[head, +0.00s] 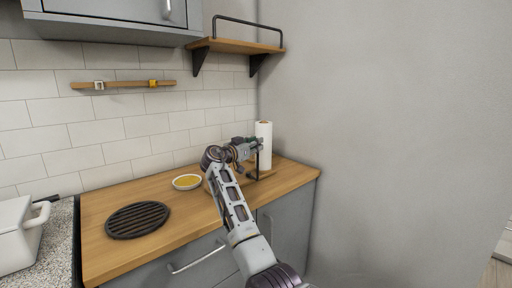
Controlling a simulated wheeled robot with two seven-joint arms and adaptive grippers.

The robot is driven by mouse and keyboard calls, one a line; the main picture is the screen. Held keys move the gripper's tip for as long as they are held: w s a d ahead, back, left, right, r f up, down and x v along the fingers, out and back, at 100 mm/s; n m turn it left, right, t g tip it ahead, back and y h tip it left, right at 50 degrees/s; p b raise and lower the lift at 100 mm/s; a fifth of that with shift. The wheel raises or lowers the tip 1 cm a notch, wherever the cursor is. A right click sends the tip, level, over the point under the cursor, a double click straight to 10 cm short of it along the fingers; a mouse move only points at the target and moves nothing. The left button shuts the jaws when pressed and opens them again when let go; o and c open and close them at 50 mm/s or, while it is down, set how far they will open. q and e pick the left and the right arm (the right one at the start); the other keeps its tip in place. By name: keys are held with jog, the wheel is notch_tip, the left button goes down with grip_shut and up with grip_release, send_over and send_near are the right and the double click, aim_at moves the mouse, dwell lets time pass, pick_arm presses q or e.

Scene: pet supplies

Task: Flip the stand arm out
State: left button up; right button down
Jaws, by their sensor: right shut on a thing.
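A white paper towel roll (264,146) stands upright near the right end of the wooden counter, by the corner. A thin dark upright stand arm (257,168) shows just left of the roll, rising from a wooden base (266,174). My right gripper (258,145) is at the upper part of this stand arm, close to the roll's left side, and is shut on it. The fingertips are small and partly blend with the rod. My left gripper is not in view.
A white bowl with yellow contents (187,182) sits left of my right arm. A dark round trivet (138,219) lies further left. A white pot (20,232) stands at the far left. A shelf (240,47) hangs above. A grey wall (390,130) bounds the right.

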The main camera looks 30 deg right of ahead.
jog(key=shift+w+a+m+g, duration=0.1)
jog(key=shift+a+m+g, duration=0.2)
jog(key=shift+g, duration=0.1)
dwell(0.4)
jog(key=c, duration=1.3)
grip_release()
jog(key=shift+o, duration=0.2)
jog(key=v, duration=1.2)
